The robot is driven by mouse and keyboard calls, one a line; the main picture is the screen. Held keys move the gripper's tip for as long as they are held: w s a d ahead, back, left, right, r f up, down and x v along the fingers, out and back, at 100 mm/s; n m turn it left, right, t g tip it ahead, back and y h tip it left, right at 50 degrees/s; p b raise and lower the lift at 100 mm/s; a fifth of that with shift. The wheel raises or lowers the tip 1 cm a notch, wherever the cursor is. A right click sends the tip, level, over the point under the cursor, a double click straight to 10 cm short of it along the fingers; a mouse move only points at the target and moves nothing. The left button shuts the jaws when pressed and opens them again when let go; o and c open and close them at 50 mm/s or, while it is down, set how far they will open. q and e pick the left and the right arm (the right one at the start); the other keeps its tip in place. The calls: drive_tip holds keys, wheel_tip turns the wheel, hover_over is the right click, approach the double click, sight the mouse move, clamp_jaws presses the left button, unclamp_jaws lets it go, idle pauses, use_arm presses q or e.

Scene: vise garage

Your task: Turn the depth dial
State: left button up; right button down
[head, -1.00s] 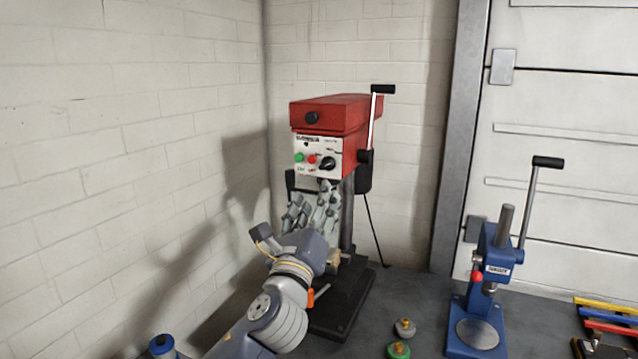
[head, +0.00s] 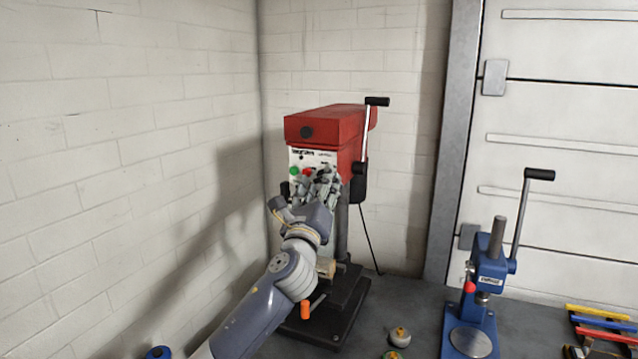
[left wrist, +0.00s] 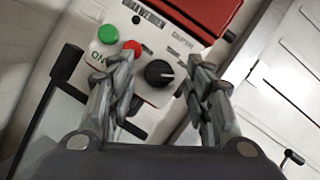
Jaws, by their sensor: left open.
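The black depth dial (left wrist: 160,73) is a round knob with a white pointer line, on the white front panel (left wrist: 108,28) of the red drill press (head: 326,124). My left gripper (left wrist: 165,75) is open in front of the panel. In the left wrist view its two fingers stand on either side of the dial, with a gap to each. I cannot tell how far the fingertips are from the panel. In the head view my left gripper (head: 318,180) hides the dial. My right gripper is not in view.
A green ON button (left wrist: 108,34) and a red button (left wrist: 131,48) sit left of the dial. The press's lever (head: 367,130) rises at its right side. A blue arbor press (head: 488,270) stands on the bench further right, with small knobs (head: 399,336) between.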

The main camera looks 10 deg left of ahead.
use_arm(q)
drive_tip(key=shift+w, duration=0.1)
drive_tip(key=shift+c, duration=0.6)
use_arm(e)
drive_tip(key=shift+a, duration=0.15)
use_arm(q)
drive_tip(key=c, duration=0.9)
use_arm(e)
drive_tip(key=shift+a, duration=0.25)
